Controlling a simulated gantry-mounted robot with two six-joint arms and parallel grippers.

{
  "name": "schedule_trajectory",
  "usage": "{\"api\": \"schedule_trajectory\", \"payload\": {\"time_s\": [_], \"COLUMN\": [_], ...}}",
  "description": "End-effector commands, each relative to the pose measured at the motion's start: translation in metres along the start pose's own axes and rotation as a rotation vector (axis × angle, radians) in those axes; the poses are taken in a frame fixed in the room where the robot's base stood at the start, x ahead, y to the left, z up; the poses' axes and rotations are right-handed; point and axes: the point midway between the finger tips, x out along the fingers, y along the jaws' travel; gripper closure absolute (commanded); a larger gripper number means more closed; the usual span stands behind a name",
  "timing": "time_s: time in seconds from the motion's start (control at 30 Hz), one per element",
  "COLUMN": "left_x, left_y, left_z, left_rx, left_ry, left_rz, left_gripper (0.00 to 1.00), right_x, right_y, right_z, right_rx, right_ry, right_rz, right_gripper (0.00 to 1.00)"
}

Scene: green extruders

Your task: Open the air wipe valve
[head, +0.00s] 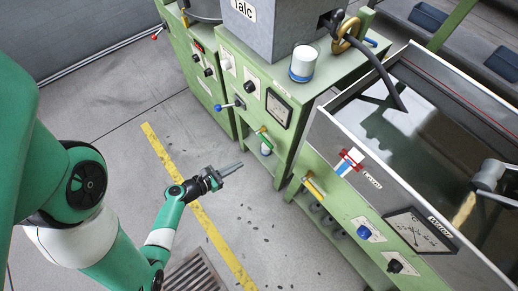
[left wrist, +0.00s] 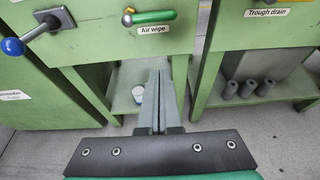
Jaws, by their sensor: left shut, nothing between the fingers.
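The air wipe valve has a green handle (left wrist: 152,17) on a metal pivot, above the "Air wipe" label (left wrist: 152,30) in the left wrist view. The handle lies nearly level, pointing right from the pivot. In the head view the small green handle (head: 262,131) is on the front of the middle green cabinet. My left gripper (head: 240,165) is shut and empty, in front of that cabinet and lower than the handle. In the left wrist view its fingers (left wrist: 159,74) point toward the cabinet's open lower part, just below the label, apart from the handle.
A blue-knobbed lever (left wrist: 12,46) sits left of the valve. A "Trough drain" label (left wrist: 268,12) is on the cabinet to the right. A yellow handle (head: 313,187) is on the trough cabinet's front.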

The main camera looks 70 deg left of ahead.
Motion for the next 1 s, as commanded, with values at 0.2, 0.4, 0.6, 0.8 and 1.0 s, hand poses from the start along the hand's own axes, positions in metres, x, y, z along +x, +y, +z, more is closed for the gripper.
{"api": "schedule_trajectory", "payload": {"time_s": [0.2, 0.4, 0.6, 0.8, 1.0], "left_x": [0.031, 0.073, 0.092, 0.097, 0.098], "left_y": [-0.003, -0.003, -0.002, -0.001, -0.001], "left_z": [-0.002, -0.001, 0.026, 0.04, 0.04], "left_rx": [0.005, 0.003, 0.001, -0.001, -0.001], "left_ry": [-0.003, -0.006, -0.005, -0.003, -0.002], "left_rz": [-0.009, -0.007, -0.001, -0.001, 0.0], "left_gripper": [1.0, 1.0, 1.0, 1.0, 1.0], "right_x": [-0.01, -0.019, -0.006, -0.001, -0.001], "right_y": [0.0, 0.0, 0.0, 0.0, 0.0], "right_z": [0.01, 0.017, 0.006, 0.0, 0.001], "right_rx": [0.0, 0.0, 0.0, 0.0, 0.0], "right_ry": [0.0, 0.0, 0.0, 0.0, 0.0], "right_rz": [0.0, 0.0, 0.0, 0.0, 0.0], "right_gripper": [1.0, 1.0, 1.0, 1.0, 1.0]}}
